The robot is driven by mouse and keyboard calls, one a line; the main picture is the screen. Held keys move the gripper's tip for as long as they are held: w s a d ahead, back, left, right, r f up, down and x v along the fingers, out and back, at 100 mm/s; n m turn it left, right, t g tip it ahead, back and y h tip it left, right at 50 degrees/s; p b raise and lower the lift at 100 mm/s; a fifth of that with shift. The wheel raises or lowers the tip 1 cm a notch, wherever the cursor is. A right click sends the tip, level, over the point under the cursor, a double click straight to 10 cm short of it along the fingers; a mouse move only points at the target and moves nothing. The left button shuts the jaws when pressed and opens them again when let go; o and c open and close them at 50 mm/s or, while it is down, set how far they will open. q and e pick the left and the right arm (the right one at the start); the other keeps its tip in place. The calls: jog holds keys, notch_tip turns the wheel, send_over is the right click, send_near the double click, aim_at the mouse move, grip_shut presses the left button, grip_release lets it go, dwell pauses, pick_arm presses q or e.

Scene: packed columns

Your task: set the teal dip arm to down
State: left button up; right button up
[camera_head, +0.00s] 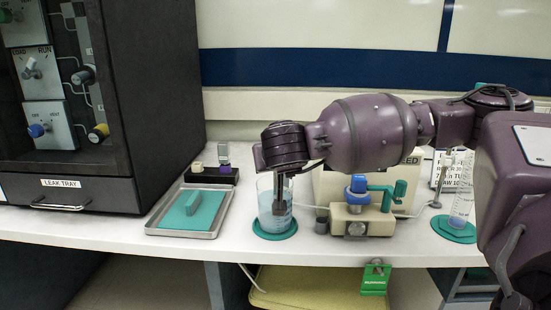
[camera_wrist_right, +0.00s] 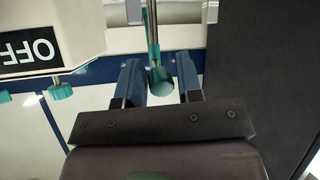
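A teal arm (camera_head: 385,190) shows on the small cream device with a blue knob (camera_head: 357,186), right of the beaker. My right gripper (camera_head: 280,208) points down at the clear beaker (camera_head: 267,218), apart from this arm. In the right wrist view my gripper (camera_wrist_right: 160,75) is open, and a metal rod with a teal knob (camera_wrist_right: 161,82) shows between its fingers. I cannot tell whether it touches them or belongs to the teal arm. My left gripper is out of view.
A metal tray with a teal block (camera_head: 193,210) and a dark cabinet (camera_head: 155,90) stand left. A glass on a teal mat (camera_head: 454,231) stands right. A box marked OFF (camera_wrist_right: 45,40) shows inverted in the wrist view. The counter's front left strip is clear.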

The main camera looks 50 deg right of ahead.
jog(key=shift+o, duration=1.3)
jog(key=shift+w+f, duration=0.15)
jog(key=shift+f, duration=0.05)
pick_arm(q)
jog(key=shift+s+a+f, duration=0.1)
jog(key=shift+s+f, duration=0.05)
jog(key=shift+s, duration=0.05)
pick_arm(e)
jog(key=shift+r, duration=0.1)
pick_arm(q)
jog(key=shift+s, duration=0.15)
pick_arm(e)
jog(key=shift+r, duration=0.1)
pick_arm(q)
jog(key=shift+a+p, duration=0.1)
jog(key=shift+p, duration=0.55)
pick_arm(e)
jog(key=v, duration=1.1)
